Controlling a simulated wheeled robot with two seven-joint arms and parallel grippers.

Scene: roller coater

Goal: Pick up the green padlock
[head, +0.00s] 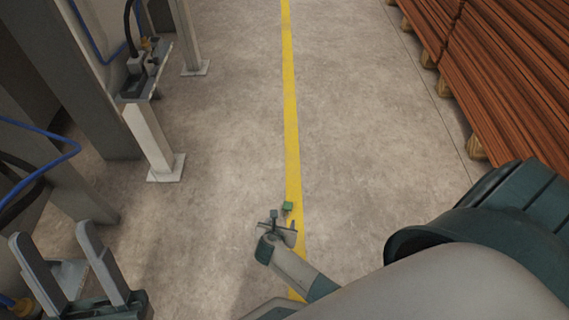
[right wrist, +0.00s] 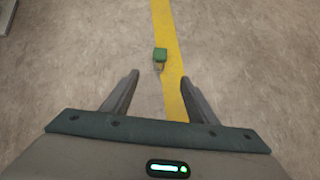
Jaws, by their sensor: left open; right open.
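The green padlock (head: 287,206) is on the concrete floor at the left edge of the yellow line. In the right wrist view the padlock (right wrist: 160,55) shows a green body with a small shackle on its near side. It lies beyond my right gripper's fingertips, roughly in line with the gap between them. My right gripper (right wrist: 160,80) is open and empty; in the head view the right gripper (head: 282,221) is just on the near side of the padlock. My left gripper (head: 67,248) is open and empty at the lower left, far from the padlock.
The yellow line (head: 290,110) runs along the floor. Grey machine posts (head: 150,135) with cables and fittings stand at the left. Stacks of reddish-brown boards (head: 520,70) on wooden supports stand at the upper right. The floor around the padlock is clear.

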